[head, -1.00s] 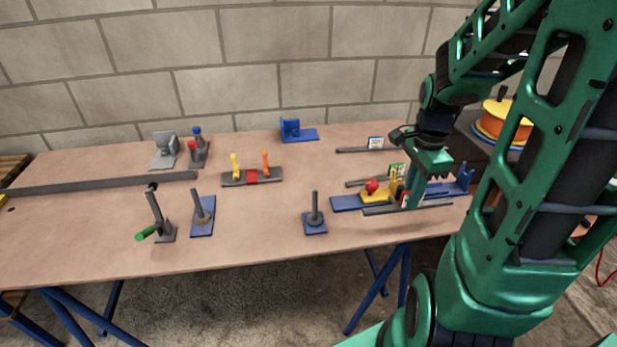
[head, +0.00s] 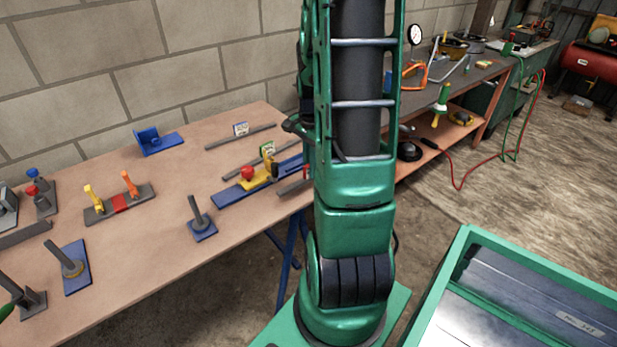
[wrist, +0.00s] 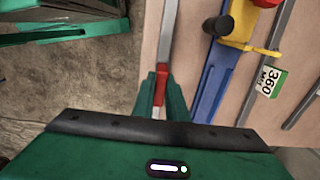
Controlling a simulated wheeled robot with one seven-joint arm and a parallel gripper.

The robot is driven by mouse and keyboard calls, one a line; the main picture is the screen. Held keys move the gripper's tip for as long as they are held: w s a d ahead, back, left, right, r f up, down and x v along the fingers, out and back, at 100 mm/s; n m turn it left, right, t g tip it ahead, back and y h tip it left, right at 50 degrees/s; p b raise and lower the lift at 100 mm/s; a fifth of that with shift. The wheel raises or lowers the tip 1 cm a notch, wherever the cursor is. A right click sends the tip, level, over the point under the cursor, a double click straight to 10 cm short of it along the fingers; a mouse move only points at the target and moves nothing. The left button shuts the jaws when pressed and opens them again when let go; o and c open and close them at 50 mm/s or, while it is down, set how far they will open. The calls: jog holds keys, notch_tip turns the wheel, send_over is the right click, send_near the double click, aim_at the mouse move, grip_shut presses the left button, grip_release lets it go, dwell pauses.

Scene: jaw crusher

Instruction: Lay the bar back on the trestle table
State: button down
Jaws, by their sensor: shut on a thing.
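The bar (wrist: 168,35) is long, flat and grey with a red section. In the wrist view my gripper (wrist: 160,90) is shut on it near the red section, and the bar stretches away along the table edge. In the head view only a short end of the bar (head: 294,187) shows beside my arm, which hides my gripper. The trestle table (head: 150,215) has a brown top and blue legs. I cannot tell whether the bar touches the tabletop.
Beside the bar lies a blue fixture (head: 230,195) with a yellow clamp (head: 256,181) and red knob. Two grey bars with tags (head: 240,129) lie behind it. A blue-based post (head: 199,222) stands to the left. A workbench (head: 450,75) stands at right.

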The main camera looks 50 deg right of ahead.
jog(key=shift+f, duration=1.9)
jog(key=c, duration=1.8)
grip_release()
jog(key=shift+f, duration=0.1)
jog(key=shift+o, duration=0.2)
notch_tip(320, 180, up, 12)
jog(key=shift+a+r, duration=0.1)
jog(key=s+a+r+n, duration=0.2)
jog(key=s+a+n, duration=0.4)
jog(key=a+n, duration=0.1)
jog(key=s+a+r+n, duration=0.3)
jog(key=s+a+n, duration=0.3)
jog(key=a, duration=0.3)
jog(key=shift+s+r+n, duration=0.15)
jog(key=shift+s+n, duration=0.05)
jog(key=shift+n, duration=0.4)
